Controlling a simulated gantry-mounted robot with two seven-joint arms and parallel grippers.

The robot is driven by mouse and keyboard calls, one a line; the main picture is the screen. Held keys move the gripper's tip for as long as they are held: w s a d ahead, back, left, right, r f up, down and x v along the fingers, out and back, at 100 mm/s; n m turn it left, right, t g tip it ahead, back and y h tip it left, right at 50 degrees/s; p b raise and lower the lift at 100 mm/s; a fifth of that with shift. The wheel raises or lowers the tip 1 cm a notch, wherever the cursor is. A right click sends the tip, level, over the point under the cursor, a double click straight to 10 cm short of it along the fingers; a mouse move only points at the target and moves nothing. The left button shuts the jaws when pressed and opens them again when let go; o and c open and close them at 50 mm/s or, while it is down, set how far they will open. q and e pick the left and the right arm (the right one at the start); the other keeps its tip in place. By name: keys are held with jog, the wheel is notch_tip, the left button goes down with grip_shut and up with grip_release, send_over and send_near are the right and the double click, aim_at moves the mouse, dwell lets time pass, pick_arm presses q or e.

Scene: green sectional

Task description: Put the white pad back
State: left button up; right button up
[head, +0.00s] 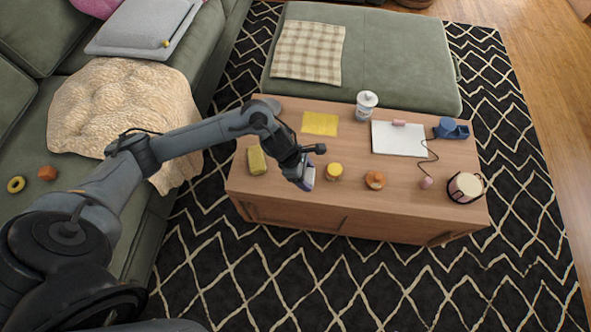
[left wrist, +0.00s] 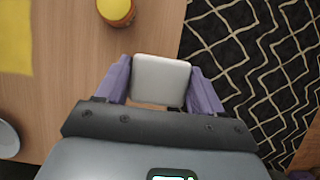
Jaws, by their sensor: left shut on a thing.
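My left gripper (head: 307,178) is at the front part of the wooden table (head: 290,215), its arm coming in from the left. In the left wrist view, the white pad (left wrist: 160,80) sits between the two purple fingers of my left gripper (left wrist: 162,84), which are shut on it. The pad is a small, rounded, pale square; behind it show the table top and the edge toward the rug. In the head view the pad is mostly hidden by the gripper. My right gripper is not in view.
Near the gripper are a yellow-lidded jar (head: 334,171), a yellow-green block (head: 257,160) and an orange item (head: 375,179). Farther off are a yellow sheet (head: 320,123), a white canister (head: 366,104), a white board (head: 399,140), a blue holder (head: 451,129) and a round drum-like container (head: 465,187).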

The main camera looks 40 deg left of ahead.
pick_arm(q)
jog(key=w+a+f, duration=0.1)
jog(key=a, duration=0.1)
jog(key=w+a+f+b, duration=0.1)
jog(key=a+f, duration=0.1)
jog(key=w+a+f+b, duration=0.1)
jog(key=a, duration=0.2)
jog(key=shift+f, duration=0.3)
jog(key=shift+s+f+b, duration=0.1)
jog(key=shift+f+b, duration=1)
jog(key=shift+f, duration=0.9)
jog(key=shift+f, duration=0.2)
jog(key=o, duration=0.9)
jog(key=shift+r, duration=0.1)
jog(key=shift+o, duration=0.2)
